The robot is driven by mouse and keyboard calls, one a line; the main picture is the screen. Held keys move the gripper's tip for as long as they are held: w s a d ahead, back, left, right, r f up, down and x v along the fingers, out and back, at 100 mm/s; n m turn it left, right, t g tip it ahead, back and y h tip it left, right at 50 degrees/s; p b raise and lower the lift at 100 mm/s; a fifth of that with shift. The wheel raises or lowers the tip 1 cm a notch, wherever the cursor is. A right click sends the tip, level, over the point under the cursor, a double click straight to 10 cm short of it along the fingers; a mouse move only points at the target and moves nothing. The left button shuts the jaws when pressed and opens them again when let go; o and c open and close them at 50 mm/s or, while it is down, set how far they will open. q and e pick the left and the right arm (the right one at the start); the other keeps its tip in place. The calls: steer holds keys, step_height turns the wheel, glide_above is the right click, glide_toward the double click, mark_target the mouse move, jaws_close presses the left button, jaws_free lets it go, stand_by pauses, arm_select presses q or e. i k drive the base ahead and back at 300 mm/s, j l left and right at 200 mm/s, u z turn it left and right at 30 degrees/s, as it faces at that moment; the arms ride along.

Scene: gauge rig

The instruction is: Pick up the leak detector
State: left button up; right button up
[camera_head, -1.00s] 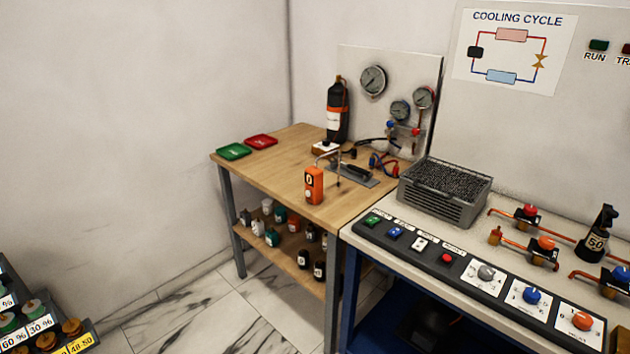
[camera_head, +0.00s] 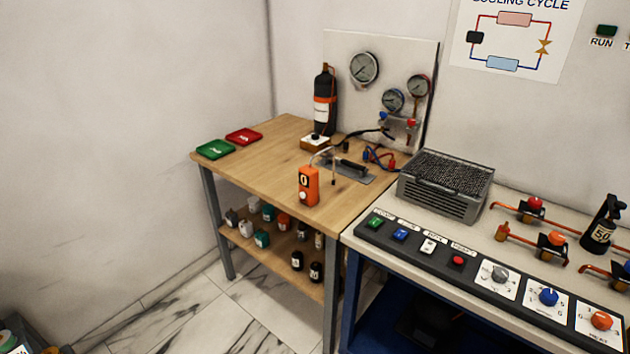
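The leak detector, which I take to be the orange handheld box (camera_head: 308,186) with a dark display and a thin bent probe, stands upright near the front edge of the wooden workbench (camera_head: 255,155). Its probe curves up and to the right from its top. Nothing is holding it. Neither of my grippers is in view.
Green (camera_head: 215,149) and red (camera_head: 243,136) trays sit at the left. A control bench (camera_head: 440,232) adjoins at right. Bottles fill the lower shelf.

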mark_target(308, 176)
steer(key=i+j+z, duration=0.35)
steer(key=i+j, duration=0.15)
steer(key=j, duration=0.2)
steer(key=i+j+z, duration=0.15)
steer(key=j, duration=0.25)
steer(key=i+j+z, duration=0.2)
steer(key=j, duration=0.2)
